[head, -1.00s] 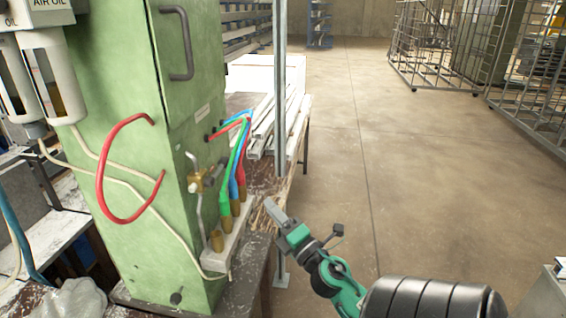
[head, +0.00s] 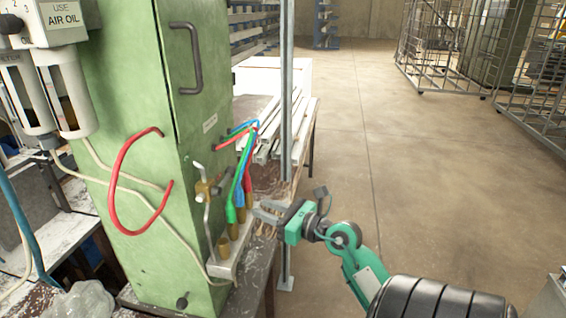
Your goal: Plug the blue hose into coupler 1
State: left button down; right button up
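The blue hose (head: 240,184) hangs from the green cabinet between a green hose (head: 231,205) and a red hose (head: 248,181). Its lower end is at a row of brass couplers on a pale block (head: 228,264); I cannot tell whether it is seated. The nearest brass coupler (head: 222,246) has no hose on it. No coupler numbers are readable. My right gripper (head: 260,210) is just right of the coupler row, its fingers pointing left towards the hose ends. The fingers look apart, with nothing visible between them. My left gripper is out of view.
The green cabinet (head: 150,240) stands left, with a looped red hose (head: 113,190) on its side. A brass valve (head: 206,188) sits beside the hoses. A grey post (head: 286,120) rises behind my gripper. Pale profiles (head: 292,128) lie behind.

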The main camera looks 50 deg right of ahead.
aim_at(239, 184)
jog(key=w, duration=0.2)
jog(key=w+p, duration=0.1)
jog(key=w, duration=0.1)
jog(key=w+a+p, duration=0.1)
jog(key=w, duration=0.2)
jog(key=shift+r, duration=0.15)
jog(key=shift+w+a+p, duration=0.2)
jog(key=shift+w+p, duration=0.15)
jog(key=shift+w, duration=0.25)
jog(key=shift+c, duration=0.4)
grip_shut()
jog(key=shift+r+p, duration=0.55)
jog(key=shift+p, duration=0.15)
jog(key=shift+r+p, duration=1.25)
jog(key=shift+r, duration=0.1)
